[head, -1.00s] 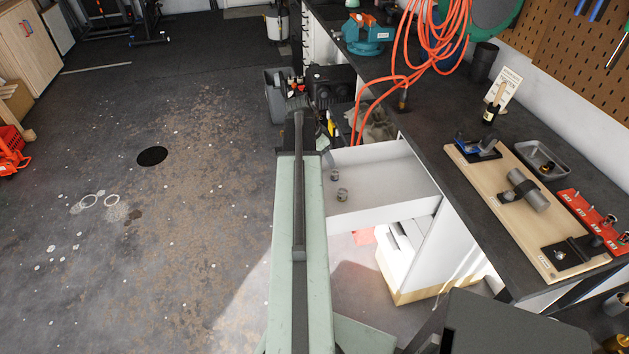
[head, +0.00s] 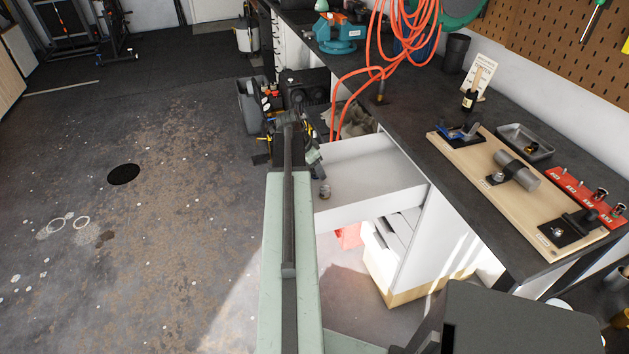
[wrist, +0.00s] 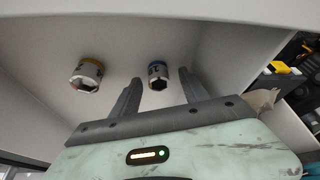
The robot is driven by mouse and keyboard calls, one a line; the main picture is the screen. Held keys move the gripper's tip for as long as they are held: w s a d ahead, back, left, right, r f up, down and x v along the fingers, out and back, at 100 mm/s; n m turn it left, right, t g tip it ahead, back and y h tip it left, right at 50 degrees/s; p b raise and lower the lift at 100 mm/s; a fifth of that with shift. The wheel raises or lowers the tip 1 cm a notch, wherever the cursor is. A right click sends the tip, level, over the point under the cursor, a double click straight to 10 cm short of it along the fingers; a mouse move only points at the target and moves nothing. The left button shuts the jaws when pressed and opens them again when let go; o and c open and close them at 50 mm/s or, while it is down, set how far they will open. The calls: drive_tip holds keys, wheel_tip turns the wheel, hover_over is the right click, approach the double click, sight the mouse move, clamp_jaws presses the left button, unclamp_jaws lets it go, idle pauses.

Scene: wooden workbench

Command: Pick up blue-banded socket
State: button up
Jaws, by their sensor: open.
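The blue-banded socket (wrist: 158,74) stands on the pale drawer floor in the wrist view, its open end facing the camera. My gripper (wrist: 159,79) is open, with one finger on each side of this socket in the picture. I cannot tell whether either finger touches it. A yellow-banded socket (wrist: 86,75) stands to the left, outside the fingers. The other socket is not visible there, and my arm covers the drawer's left part.
Drawer walls rise close around the sockets. The workbench (head: 410,130) stands to the right, holding a wooden board (head: 465,168) with fixtures, a metal tray (head: 525,142) and a red socket rack (head: 585,195). An orange hose (head: 375,72) hangs near the drawer's back.

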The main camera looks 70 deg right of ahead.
drive_tip(key=shift+f, duration=0.25)
drive_tip(key=shift+d, duration=0.1)
clamp_jaws()
drive_tip(key=shift+r+p, duration=0.15)
drive_tip(key=shift+p, duration=0.15)
